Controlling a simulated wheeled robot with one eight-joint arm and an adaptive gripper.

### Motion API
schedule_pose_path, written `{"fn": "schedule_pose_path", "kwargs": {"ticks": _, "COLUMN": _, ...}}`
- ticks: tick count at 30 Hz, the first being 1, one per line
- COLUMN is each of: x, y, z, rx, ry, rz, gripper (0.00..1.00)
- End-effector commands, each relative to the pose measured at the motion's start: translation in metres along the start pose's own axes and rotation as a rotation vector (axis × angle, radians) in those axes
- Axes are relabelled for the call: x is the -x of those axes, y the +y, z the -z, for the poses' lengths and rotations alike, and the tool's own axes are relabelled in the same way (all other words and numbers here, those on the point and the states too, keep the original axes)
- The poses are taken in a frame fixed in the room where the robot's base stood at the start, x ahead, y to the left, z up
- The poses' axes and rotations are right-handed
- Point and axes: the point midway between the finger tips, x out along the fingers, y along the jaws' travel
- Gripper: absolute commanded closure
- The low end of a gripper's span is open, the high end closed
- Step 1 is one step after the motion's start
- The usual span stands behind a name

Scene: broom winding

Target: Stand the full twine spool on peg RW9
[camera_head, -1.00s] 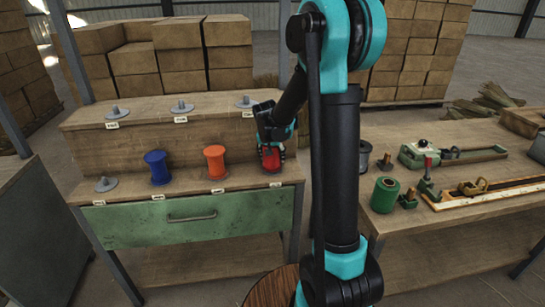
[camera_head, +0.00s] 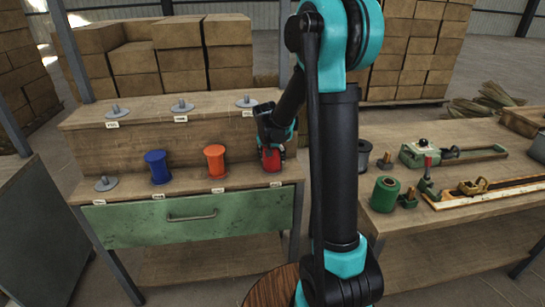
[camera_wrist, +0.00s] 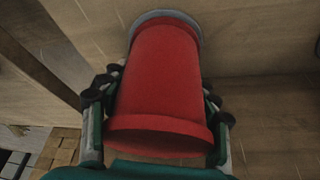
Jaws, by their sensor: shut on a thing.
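My gripper (camera_head: 271,146) is shut on a red spool (camera_head: 271,160) at the right end of the rack's lower shelf. In the wrist view the red spool (camera_wrist: 160,75) stands between the fingers, with a grey disc (camera_wrist: 165,16) at its far end. The spool looks upright and low over its place; I cannot tell whether it touches the shelf. A blue spool (camera_head: 158,168) and an orange spool (camera_head: 215,161) stand on the same shelf to the left. The peg labels are too small to read.
Bare pegs show at lower left (camera_head: 106,184) and along the upper step (camera_head: 181,106). The right-hand bench (camera_head: 440,230) holds a green spool (camera_head: 385,194), a dark spool (camera_head: 364,155) and tools. My arm hides the gap between rack and bench.

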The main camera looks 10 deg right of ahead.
Motion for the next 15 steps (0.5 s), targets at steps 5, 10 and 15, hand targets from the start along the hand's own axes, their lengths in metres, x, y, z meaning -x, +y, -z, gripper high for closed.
{"fn": "schedule_pose_path", "kwargs": {"ticks": 5, "x": -0.0032, "y": -0.0002, "z": -0.0009, "rx": 0.000, "ry": 0.000, "rz": 0.000, "gripper": 0.77}}
{"fn": "schedule_pose_path", "kwargs": {"ticks": 10, "x": -0.0034, "y": -0.0002, "z": -0.0011, "rx": 0.000, "ry": 0.000, "rz": 0.000, "gripper": 0.30}}
{"fn": "schedule_pose_path", "kwargs": {"ticks": 15, "x": -0.0034, "y": -0.0001, "z": -0.0012, "rx": 0.000, "ry": 0.000, "rz": 0.000, "gripper": 0.30}}
